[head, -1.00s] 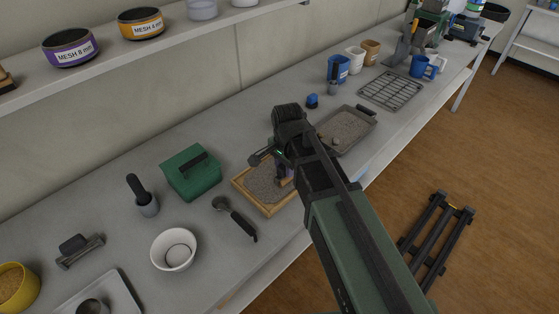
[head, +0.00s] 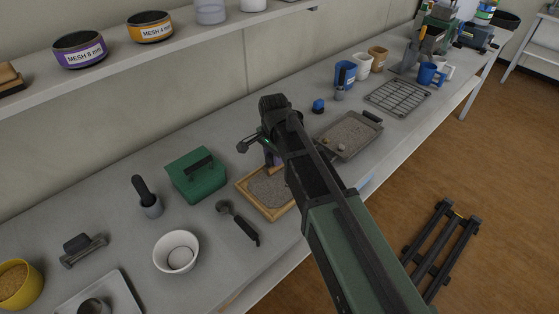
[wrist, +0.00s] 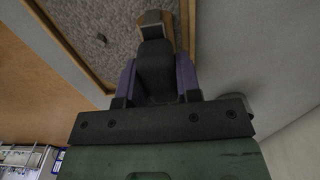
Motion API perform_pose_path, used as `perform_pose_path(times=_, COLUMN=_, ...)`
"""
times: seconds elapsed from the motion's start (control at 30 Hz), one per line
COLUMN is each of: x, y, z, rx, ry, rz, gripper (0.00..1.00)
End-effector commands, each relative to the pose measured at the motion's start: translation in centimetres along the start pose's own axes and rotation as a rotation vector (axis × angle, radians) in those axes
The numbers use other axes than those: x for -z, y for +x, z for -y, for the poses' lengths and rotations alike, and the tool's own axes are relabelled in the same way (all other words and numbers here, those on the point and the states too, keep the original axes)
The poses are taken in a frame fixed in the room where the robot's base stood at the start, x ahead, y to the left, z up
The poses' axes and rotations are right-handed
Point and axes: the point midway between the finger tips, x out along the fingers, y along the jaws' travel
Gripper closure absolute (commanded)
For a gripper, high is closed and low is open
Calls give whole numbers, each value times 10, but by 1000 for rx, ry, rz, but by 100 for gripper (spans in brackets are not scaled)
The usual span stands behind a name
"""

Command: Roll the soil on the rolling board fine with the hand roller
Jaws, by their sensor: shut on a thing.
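The rolling board (head: 283,212) is a wooden-framed tray with grey-brown soil (head: 268,186) spread in it, in the middle of the bench. My gripper (head: 271,158) is at the board's far side. In the wrist view its purple fingers (wrist: 156,78) are shut on a dark handle with a brown end, which I take for the hand roller (wrist: 154,52). The soil (wrist: 95,32) and the frame's edge lie beyond it. My arm hides most of the roller in the head view, and I cannot tell whether it touches the soil.
A green box (head: 195,175) stands left of the board. A black-handled tool (head: 238,223) lies close by its left front corner, with a white bowl (head: 176,252) further left.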

Motion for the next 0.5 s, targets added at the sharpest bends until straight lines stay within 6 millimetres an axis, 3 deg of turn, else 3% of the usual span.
perform_pose_path(times=0.5, x=-3, y=0, z=-50, rx=0, ry=-2, rz=0, gripper=87)
